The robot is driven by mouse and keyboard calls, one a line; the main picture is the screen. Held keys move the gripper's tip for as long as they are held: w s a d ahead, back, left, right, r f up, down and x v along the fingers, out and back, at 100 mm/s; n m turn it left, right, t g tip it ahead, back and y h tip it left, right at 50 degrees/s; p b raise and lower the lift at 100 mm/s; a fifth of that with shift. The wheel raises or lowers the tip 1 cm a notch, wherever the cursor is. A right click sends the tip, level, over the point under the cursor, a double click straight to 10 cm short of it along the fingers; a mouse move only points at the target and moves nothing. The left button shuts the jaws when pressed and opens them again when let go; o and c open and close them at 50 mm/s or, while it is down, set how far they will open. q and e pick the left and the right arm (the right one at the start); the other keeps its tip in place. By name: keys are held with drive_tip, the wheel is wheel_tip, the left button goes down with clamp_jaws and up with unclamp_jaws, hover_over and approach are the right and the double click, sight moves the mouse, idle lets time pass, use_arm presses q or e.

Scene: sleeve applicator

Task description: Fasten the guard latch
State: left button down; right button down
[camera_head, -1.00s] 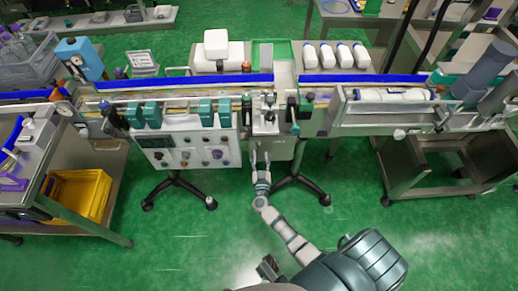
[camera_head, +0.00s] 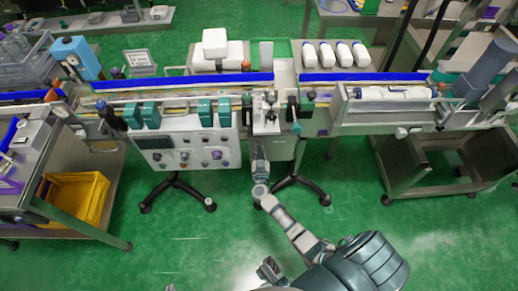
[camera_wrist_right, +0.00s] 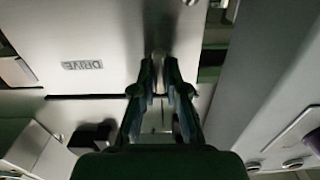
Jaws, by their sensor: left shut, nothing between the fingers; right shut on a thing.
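My right gripper (camera_head: 260,148) reaches the front of the small metal station in the middle of the line. In the right wrist view its dark fingers (camera_wrist_right: 160,75) are closed around a narrow bright metal piece (camera_wrist_right: 158,54), which looks like a latch handle; the fingers hide most of it. This piece stands against a pale panel (camera_wrist_right: 90,30) marked DRIVE. I cannot tell how the latch is set. Only a small tip of what seems my left gripper (camera_head: 170,287) shows at the bottom edge, shut and empty, away from the machine.
The control box (camera_head: 190,153) with knobs stands left of the station. A conveyor (camera_head: 390,77) with blue rails runs across. A metal cart (camera_head: 437,150) stands right, and a yellow crate (camera_head: 77,198) left. The green floor in front is largely clear.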

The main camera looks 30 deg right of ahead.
use_arm(q)
drive_tip(key=shift+a, duration=0.1)
use_arm(e)
drive_tip(key=m+p, duration=0.1)
drive_tip(key=m, duration=0.2)
drive_tip(key=shift+r+m, duration=0.1)
drive_tip(key=shift+m, duration=0.2)
use_arm(q)
drive_tip(key=s+a+g, duration=0.1)
drive_tip(key=s+g, duration=0.1)
drive_tip(key=s, duration=0.2)
drive_tip(key=w+d+t+b, duration=0.1)
drive_tip(key=w+t, duration=0.2)
drive_tip(key=w, duration=0.3)
drive_tip(key=shift+d+r+b, duration=0.35)
drive_tip(key=shift+r, duration=0.05)
use_arm(e)
drive_tip(key=shift+s+d+f+m, duration=0.1)
drive_tip(key=shift+f+m, duration=0.05)
drive_tip(key=shift+m, duration=2.25)
drive_tip(key=shift+s+d+f+m, duration=0.1)
drive_tip(key=shift+m, duration=2.3)
drive_tip(key=shift+s+d+f+m, duration=0.1)
drive_tip(key=shift+f+m, duration=0.05)
drive_tip(key=shift+m, duration=2.25)
drive_tip(key=c, duration=1.2)
unclamp_jaws()
use_arm(q)
drive_tip(key=shift+d, duration=0.15)
